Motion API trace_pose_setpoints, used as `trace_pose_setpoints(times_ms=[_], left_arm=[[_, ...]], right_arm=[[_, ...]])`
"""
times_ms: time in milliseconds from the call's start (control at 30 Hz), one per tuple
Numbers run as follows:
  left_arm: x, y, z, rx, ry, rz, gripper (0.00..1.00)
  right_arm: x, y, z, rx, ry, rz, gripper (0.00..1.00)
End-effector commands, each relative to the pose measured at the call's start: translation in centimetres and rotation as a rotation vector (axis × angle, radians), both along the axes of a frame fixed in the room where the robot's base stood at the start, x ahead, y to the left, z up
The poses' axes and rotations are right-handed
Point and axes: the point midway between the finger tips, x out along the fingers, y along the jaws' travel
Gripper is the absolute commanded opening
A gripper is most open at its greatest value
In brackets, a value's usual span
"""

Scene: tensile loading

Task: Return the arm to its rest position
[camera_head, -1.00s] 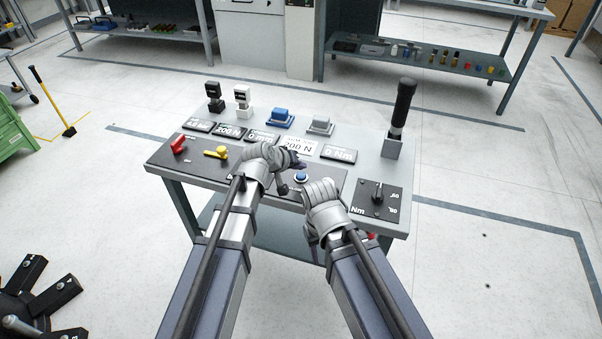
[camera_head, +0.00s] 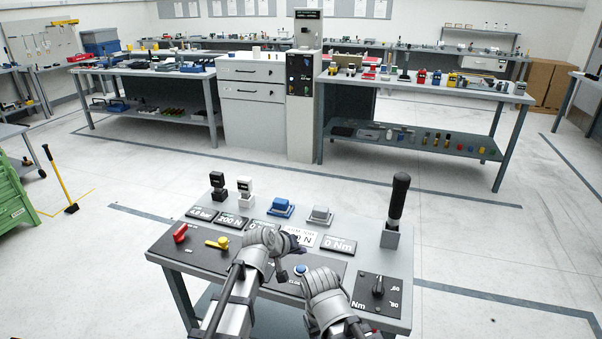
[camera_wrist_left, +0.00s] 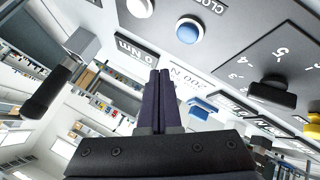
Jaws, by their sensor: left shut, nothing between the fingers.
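My left gripper (camera_head: 299,244) is over the middle of the control table (camera_head: 190,262), in front of the label plates. Its dark fingers are shut together with nothing between them; they also show in the left wrist view (camera_wrist_left: 160,90). In that view the fingers point past a blue button (camera_wrist_left: 188,33) and a black dial knob (camera_wrist_left: 270,94). My right arm's wrist (camera_head: 323,285) is at the front of the table, right of the left one; its fingers are hidden from view.
A torque knob (camera_head: 378,287) is at front right. Workbenches stand well behind; floor between is clear.

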Motion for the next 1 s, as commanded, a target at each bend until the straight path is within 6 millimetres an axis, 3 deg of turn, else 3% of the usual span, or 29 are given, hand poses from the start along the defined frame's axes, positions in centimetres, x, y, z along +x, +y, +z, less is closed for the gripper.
trace_pose_setpoints(times_ms=[67,200,400,500,667,1000], left_arm=[[-2.4,-0.4,0.3,0.052,0.04,-0.046,0.0],[-10.2,-0.3,0.1,0.253,0.192,-0.199,0.0],[-20.3,2.8,0.8,0.544,0.418,-0.363,0.0],[-23.3,4.4,1.5,0.638,0.496,-0.403,0.0],[-25.3,5.5,1.9,0.706,0.555,-0.426,0.0],[-25.3,5.6,1.8,0.71,0.56,-0.427,0.0]], right_arm=[[0.0,0.0,1.2,0.0,0.0,0.0,0.5],[0.0,0.0,4.1,0.0,0.0,0.0,0.5],[0.0,0.0,7.1,0.0,0.0,0.0,0.5],[0.0,0.0,7.9,0.0,0.0,0.0,0.5],[0.0,0.0,8.2,0.0,0.0,0.0,0.5],[0.0,0.0,8.1,0.0,0.0,0.0,0.5]])
